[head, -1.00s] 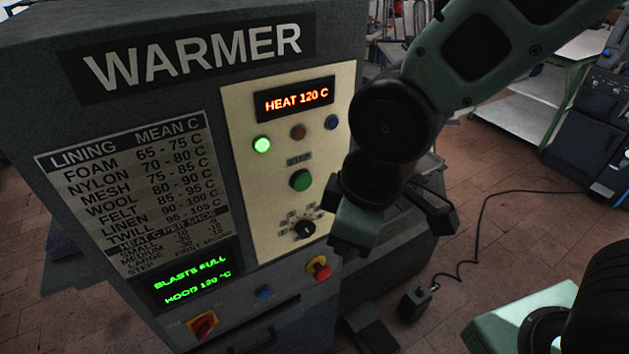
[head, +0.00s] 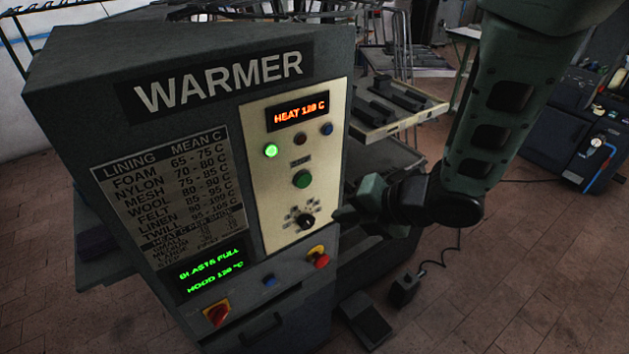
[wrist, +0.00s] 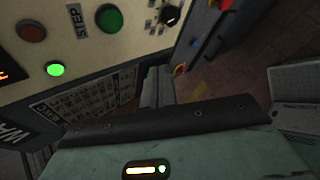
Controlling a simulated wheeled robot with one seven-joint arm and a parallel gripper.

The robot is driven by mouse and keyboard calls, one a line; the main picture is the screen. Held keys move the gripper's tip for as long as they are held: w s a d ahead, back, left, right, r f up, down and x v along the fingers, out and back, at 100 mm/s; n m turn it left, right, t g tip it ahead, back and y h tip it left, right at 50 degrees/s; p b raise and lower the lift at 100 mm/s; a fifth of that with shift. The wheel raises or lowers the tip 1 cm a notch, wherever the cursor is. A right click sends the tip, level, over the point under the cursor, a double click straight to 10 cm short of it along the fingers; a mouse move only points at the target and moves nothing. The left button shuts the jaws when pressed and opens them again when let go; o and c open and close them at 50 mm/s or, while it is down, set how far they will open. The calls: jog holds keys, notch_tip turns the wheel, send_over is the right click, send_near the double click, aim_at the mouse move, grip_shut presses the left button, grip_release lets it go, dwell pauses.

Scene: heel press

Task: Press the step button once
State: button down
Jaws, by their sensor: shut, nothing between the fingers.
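The step button is a round green button (head: 302,179) on the warmer's cream panel (head: 268,214). It sits below the indicator lamps and above a black dial. In the wrist view the green button (wrist: 109,18) shows at the top, beside the printed word STEP. My gripper (head: 343,214) is shut and empty. In the head view it points left toward the panel, appearing right of the dial and lower than the button. In the wrist view its fingers (wrist: 158,86) appear below the button in the picture, with no contact on it visible.
The black dial (head: 306,221) is just below the button. A lit green lamp (head: 271,151) and the HEAT 120 C display (head: 301,112) are above. A red stop knob (head: 321,261) and blue button (head: 269,281) are lower. A rack tray (head: 400,118) stands behind my arm.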

aim_at(304, 180)
jog(key=shift+w, duration=0.15)
jog(key=w+a+p, duration=0.2)
jog(key=w+a, duration=0.3)
jog(key=w, duration=0.2)
dwell(0.5)
jog(key=shift+w, duration=0.1)
dwell(1.8)
jog(key=shift+w+a, duration=0.2)
jog(key=shift+w, duration=0.05)
